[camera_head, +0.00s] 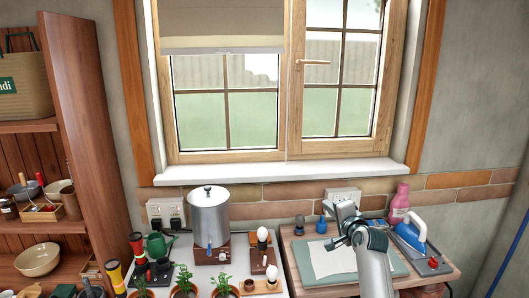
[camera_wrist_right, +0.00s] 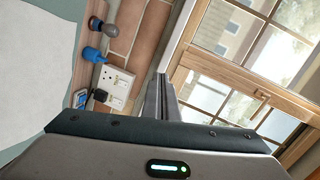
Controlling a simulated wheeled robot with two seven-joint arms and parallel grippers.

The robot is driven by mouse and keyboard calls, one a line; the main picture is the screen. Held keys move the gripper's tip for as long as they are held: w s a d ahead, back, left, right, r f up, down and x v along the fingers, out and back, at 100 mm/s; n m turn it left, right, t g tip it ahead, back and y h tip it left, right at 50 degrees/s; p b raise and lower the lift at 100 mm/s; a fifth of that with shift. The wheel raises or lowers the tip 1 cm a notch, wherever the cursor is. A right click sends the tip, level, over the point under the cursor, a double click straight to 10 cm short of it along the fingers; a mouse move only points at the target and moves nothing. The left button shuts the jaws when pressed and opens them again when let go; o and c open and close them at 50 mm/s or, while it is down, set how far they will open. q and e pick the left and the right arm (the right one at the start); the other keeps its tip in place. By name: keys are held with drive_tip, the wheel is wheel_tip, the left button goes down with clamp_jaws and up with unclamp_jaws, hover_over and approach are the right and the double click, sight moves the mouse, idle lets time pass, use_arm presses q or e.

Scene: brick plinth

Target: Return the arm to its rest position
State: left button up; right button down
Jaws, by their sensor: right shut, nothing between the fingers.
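My right gripper (camera_head: 346,212) is in the head view, with its arm coming up from the bottom right. It is raised over the far side of the teal board (camera_head: 300,270) with white paper (camera_head: 328,260) on it, in front of the wall socket. In the right wrist view its two fingers (camera_wrist_right: 162,98) are together, with nothing between them, and point towards the brick band and window. My left gripper and arm are not in the head view.
A pink bottle (camera_head: 399,202) and a blue iron (camera_head: 411,231) stand right of my right arm. A small blue bottle (camera_head: 321,225) and a wall socket (camera_wrist_right: 115,85) are near the gripper.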

drive_tip(key=s+f+n+g+h, duration=0.2)
drive_tip(key=s+f+n+g, duration=0.5)
drive_tip(key=s+f, duration=2)
drive_tip(key=s+d+f+n+g+h, duration=0.2)
drive_tip(key=s+n+g, duration=0.45)
drive_tip(key=s, duration=2.95)
wheel_tip(320, 180, down, 34)
drive_tip(key=s+n+b, duration=0.2)
drive_tip(key=b, duration=0.2)
drive_tip(key=s+d+f+g+b, duration=0.1)
drive_tip(key=s+d+f+b, duration=0.1)
drive_tip(key=s+f, duration=1.5)
drive_tip(key=shift+s+d+f+y+b, duration=0.35)
drive_tip(key=shift+f+b, duration=0.15)
drive_tip(key=shift+f, duration=1.15)
